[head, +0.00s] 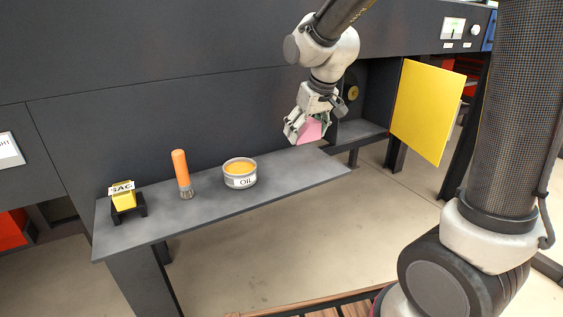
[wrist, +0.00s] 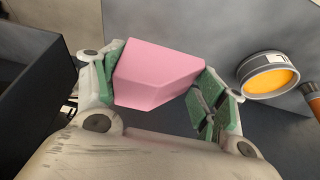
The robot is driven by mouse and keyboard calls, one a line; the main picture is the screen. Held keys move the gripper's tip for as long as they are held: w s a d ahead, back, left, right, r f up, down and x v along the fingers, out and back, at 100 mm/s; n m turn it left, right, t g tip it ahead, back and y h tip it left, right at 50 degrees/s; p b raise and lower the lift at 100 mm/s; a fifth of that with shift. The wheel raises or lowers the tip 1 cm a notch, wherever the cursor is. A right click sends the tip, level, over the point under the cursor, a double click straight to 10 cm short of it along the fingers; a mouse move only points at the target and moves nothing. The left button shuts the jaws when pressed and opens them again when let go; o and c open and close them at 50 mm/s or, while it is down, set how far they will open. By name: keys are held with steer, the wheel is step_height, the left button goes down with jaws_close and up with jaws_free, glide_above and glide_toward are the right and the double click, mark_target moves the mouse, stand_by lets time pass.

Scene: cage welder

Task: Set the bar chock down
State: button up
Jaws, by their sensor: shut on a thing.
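The bar chock is a pink wedge-shaped block (head: 311,130). In the head view it hangs in my gripper (head: 304,128), above the right end of the grey shelf (head: 215,208). In the wrist view the pink chock (wrist: 158,75) sits between the two green-padded fingers of my gripper (wrist: 160,85), which is shut on it. The left pad touches the chock. The right pad lies along its lower right side. The chock looks raised clear of the shelf, but the exact gap is hard to tell.
An oil tin (head: 240,181), an orange-handled brush (head: 182,172) and a yellow block in a black holder (head: 123,200) stand on the shelf. A dark recess (head: 363,105) and an open yellow door (head: 426,110) lie right of my gripper. The shelf's front is clear.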

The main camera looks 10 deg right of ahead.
mark_target(301, 162)
step_height(301, 162, down, 8)
steer(key=shift+r, duration=0.15)
stand_by(0.3)
steer(key=shift+f, duration=0.2)
steer(key=o, duration=1)
steer(key=shift+r, duration=0.15)
